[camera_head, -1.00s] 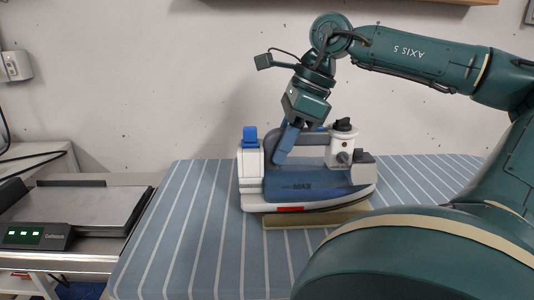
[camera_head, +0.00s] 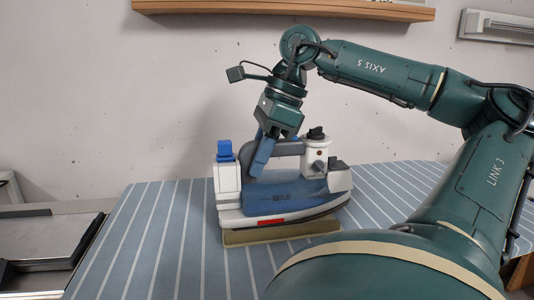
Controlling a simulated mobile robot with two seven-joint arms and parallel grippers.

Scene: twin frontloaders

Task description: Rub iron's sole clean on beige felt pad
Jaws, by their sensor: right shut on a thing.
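The blue and white iron (camera_head: 290,198) sits upright on the beige felt pad (camera_head: 237,238), its tip pointing right. Its sole is hidden against the pad, and the pad shows only along its front edge. My right gripper (camera_head: 262,160) comes down from above and is shut on the iron's grey handle near its left, rear end. The far finger is hidden behind the handle. My left gripper is not in view.
The pad lies on a blue and white striped ironing board (camera_head: 150,235), with free room left of the iron. A grey metal device (camera_head: 45,240) stands beyond the board's left edge. A wooden shelf (camera_head: 285,10) hangs on the wall above.

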